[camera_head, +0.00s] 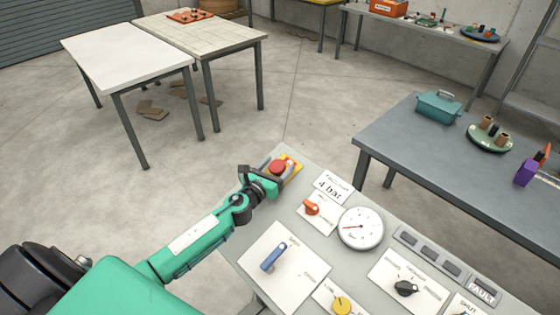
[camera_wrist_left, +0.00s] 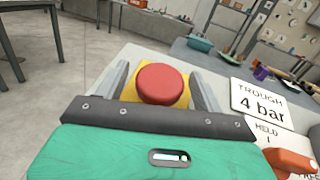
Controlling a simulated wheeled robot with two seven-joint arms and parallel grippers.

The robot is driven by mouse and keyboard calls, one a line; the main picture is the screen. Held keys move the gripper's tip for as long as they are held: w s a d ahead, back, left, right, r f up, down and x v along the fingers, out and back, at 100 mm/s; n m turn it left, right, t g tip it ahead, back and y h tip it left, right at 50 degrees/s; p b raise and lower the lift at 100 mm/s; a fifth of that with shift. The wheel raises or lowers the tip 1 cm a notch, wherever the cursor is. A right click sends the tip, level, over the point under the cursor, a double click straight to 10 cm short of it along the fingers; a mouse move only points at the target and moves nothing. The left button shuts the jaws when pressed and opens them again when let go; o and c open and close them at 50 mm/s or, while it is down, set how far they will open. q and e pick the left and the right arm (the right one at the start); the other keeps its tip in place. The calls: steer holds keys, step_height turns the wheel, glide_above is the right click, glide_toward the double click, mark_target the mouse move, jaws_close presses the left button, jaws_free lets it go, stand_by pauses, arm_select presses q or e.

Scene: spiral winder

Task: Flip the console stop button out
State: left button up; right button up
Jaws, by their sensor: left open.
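The red stop button (camera_head: 277,167) sits on a yellow plate (camera_head: 293,169) at the far left corner of the grey console (camera_head: 290,210). In the left wrist view the round red button (camera_wrist_left: 162,84) shows between the two grey fingers, with the yellow plate behind it. My left gripper (camera_head: 276,165) is open, with one finger on each side of the button. A gap shows on either side of the button in the wrist view; I cannot tell whether a finger touches it. My right gripper is not in view.
Close by on the console are the "4 bar" label (camera_head: 331,187), an orange knob (camera_head: 311,207), a gauge (camera_head: 360,228) and a blue lever (camera_head: 273,257). A grey table (camera_head: 400,150) stands to the right.

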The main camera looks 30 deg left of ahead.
arm_select(q)
steer(key=shift+w+d, duration=0.1)
steer(key=shift+w, duration=0.9)
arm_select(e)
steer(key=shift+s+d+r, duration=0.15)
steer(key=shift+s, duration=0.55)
arm_select(q)
steer(key=c, duration=1.4)
steer(key=shift+r+p, duration=0.7)
steer(key=shift+p, duration=0.05)
steer(key=shift+f, duration=0.1)
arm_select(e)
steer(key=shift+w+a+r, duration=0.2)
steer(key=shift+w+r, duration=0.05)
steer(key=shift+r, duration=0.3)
arm_select(q)
steer(key=o, duration=1.4)
steer(key=shift+s, duration=0.2)
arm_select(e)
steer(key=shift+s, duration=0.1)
